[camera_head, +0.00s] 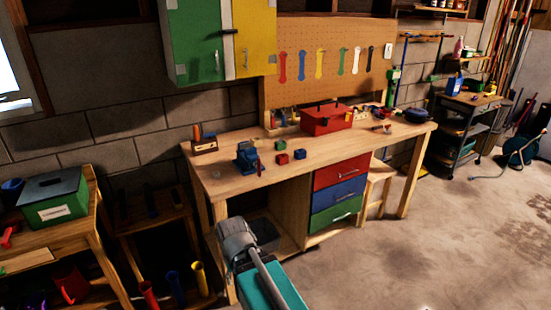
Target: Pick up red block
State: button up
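A small red block (283,159) sits on the wooden workbench (225,174), near its front edge and left of the middle. A blue block (299,154) is just right of it and a green block (281,146) just behind it. My arm, grey and teal, rises from the bottom of the picture in front of the bench, left of the drawers. I cannot make out any fingers of my gripper. The arm stays below and clear of the red block.
A blue vise-like tool (248,157) stands left of the blocks, and a red toolbox (327,120) stands behind them to the right. A green cabinet (196,45) hangs above the bench. Open floor (430,235) lies to the right.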

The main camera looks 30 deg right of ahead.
aim_at(282, 160)
jog(key=i, duration=1.35)
jog(key=z, duration=0.05)
